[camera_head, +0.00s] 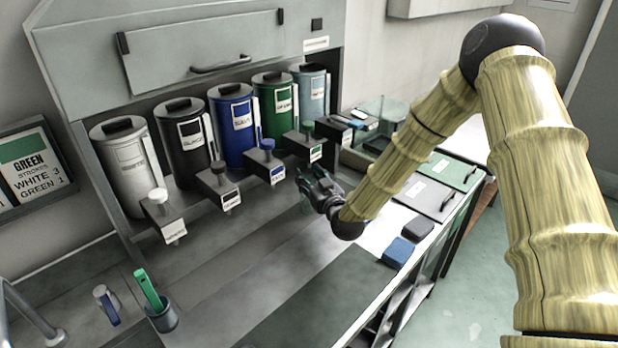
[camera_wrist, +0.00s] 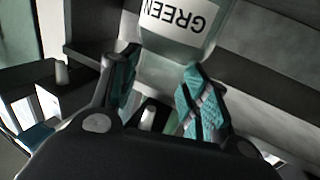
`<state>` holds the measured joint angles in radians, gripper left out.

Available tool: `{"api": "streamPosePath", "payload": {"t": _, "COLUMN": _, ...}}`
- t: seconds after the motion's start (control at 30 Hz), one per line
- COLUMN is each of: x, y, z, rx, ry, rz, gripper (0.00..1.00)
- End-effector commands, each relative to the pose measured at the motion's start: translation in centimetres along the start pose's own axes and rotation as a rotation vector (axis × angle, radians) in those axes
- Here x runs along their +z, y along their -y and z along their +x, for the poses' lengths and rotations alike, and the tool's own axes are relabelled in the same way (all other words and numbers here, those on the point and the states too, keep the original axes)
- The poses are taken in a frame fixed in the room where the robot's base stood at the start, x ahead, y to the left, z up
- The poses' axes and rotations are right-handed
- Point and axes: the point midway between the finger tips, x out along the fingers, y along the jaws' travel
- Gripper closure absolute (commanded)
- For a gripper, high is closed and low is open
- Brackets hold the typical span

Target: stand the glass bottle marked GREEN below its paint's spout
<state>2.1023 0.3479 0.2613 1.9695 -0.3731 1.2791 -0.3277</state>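The clear glass bottle marked GREEN (camera_wrist: 178,20) is at the top of the wrist view, its label upside down there. In the head view the glass (camera_head: 306,205) shows faintly at the fingertips. My gripper (camera_head: 318,188) is over the counter, in front of the paint dispensers. In the wrist view its teal-padded fingers (camera_wrist: 160,75) stand apart, with glass between or just behind their tips. Whether they press on it I cannot tell. The green paint canister (camera_head: 278,112) stands in the row, its spout block (camera_head: 302,145) behind and above my gripper.
White (camera_head: 128,170), black (camera_head: 184,140), blue (camera_head: 232,125) and grey-blue (camera_head: 312,90) canisters share the row, with spout blocks jutting forward. A cup with a green stick (camera_head: 162,318) stands front left. Dark and blue pads (camera_head: 398,252) lie right. The middle counter is clear.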

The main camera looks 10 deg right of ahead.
Motion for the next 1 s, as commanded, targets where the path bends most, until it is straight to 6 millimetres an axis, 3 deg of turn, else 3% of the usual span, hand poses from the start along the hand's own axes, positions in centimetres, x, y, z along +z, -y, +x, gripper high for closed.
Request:
{"api": "streamPosePath", "payload": {"t": 0.47, "x": -0.2, "y": 0.0, "z": -0.3, "rx": 0.000, "ry": 0.001, "rz": 0.000, "gripper": 0.44}}
{"api": "streamPosePath", "payload": {"t": 1.0, "x": -0.1, "y": 0.0, "z": -9.4, "rx": -0.001, "ry": 0.000, "rz": 0.000, "gripper": 0.44}}
